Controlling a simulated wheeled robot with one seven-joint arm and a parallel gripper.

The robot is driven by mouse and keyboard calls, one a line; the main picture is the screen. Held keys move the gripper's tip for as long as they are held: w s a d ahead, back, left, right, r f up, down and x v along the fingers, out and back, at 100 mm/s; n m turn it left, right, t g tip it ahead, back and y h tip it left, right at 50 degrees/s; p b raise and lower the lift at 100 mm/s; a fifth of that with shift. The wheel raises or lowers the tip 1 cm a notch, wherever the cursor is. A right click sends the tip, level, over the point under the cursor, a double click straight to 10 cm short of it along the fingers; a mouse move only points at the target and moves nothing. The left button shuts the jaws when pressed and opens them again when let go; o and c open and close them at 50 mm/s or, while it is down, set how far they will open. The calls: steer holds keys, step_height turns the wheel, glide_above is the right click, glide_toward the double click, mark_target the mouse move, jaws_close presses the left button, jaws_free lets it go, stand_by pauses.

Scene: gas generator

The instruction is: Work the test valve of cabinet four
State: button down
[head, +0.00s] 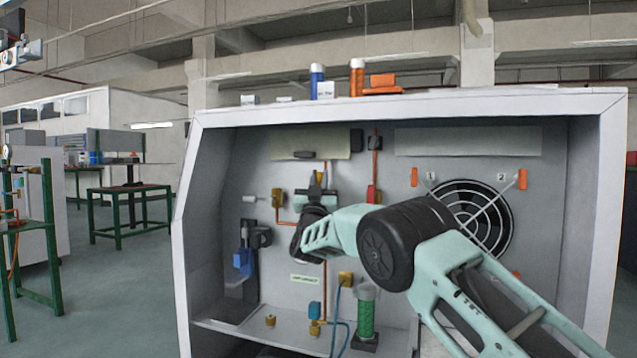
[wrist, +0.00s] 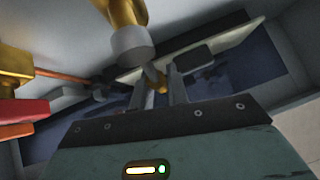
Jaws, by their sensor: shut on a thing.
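The white open-front cabinet (head: 400,108) stands ahead, its back panel carrying valves and pipes. My gripper (head: 317,182) is inside it at the upper left of the panel, in front of an orange pipe. In the wrist view my gripper's fingers (wrist: 165,88) are close together with a small brass part, which I take for the test valve (wrist: 155,78), between them. The fingers and hand hide most of this part in the head view. A brass fitting with a rounded grey end (wrist: 130,38) shows just above the fingers in the wrist view.
A brass valve with a pale handle (head: 278,197) is left of my gripper; a red block (head: 373,194) is right of it. A round fan grille (head: 478,218) fills the right side. A green cylinder (head: 366,312) and blue hose (head: 335,310) are below.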

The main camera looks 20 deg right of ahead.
steer(key=c, duration=1.4)
jaws_free()
steer(key=shift+o, duration=0.2)
steer(key=p+v, duration=0.2)
steer(key=v, duration=1.5)
steer(key=shift+f, duration=0.3)
steer(key=shift+a, duration=0.1)
